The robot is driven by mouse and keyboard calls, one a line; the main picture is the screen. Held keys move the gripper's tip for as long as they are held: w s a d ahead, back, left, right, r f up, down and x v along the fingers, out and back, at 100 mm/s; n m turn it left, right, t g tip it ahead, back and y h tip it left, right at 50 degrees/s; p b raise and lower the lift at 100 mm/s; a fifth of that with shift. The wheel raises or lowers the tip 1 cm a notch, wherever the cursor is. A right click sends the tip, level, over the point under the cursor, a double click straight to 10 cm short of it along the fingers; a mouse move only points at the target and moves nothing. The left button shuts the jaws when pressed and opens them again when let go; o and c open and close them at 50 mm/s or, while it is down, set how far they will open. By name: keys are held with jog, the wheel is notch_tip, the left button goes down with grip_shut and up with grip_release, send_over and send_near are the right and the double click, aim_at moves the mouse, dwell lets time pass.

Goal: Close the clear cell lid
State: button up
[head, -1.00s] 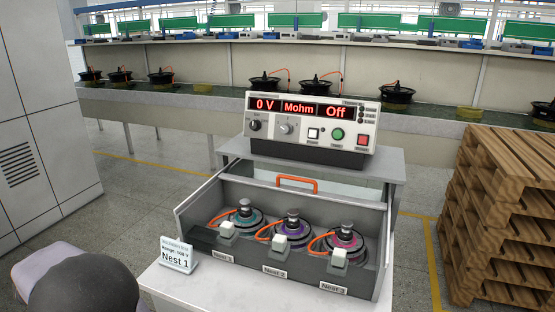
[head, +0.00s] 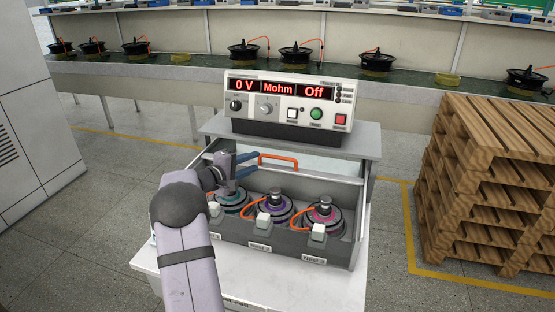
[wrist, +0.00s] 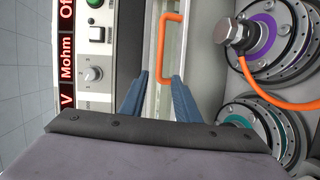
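The clear lid (head: 332,168) is raised at the back of the grey test cell (head: 352,225), and its pane is hard to make out. Its orange handle (head: 278,158) is on the upper edge. My gripper (head: 254,162) has two blue fingers, spread apart, just left of the handle. In the wrist view, my gripper (wrist: 160,80) is open, with the near end of the orange handle (wrist: 171,40) showing between the fingertips. No grip on it shows. Three hub motors, including the purple one (head: 275,205), sit in the cell with orange leads.
A tester (head: 288,105) showing "0 V", "Mohm" and "Off" stands on a shelf behind the cell. Wooden pallets (head: 490,180) are stacked at the right. A grey cabinet (head: 30,120) stands at the left. The white table (head: 290,285) is clear in front.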

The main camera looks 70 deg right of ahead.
aim_at(278, 158)
jog(key=shift+g, duration=0.6)
jog(key=shift+s+d+f+p, duration=0.3)
jog(key=shift+s+d+p, duration=0.1)
jog(key=shift+s+d, duration=0.85)
jog(key=shift+s+d+f+p, duration=0.3)
jog(key=shift+s+d+p, duration=0.15)
jog(key=shift+s+d, duration=0.75)
jog(key=shift+s+d+f+p, duration=0.35)
jog(key=shift+s+d, duration=0.55)
jog(key=shift+d, duration=0.65)
jog(key=shift+c, duration=0.2)
grip_shut()
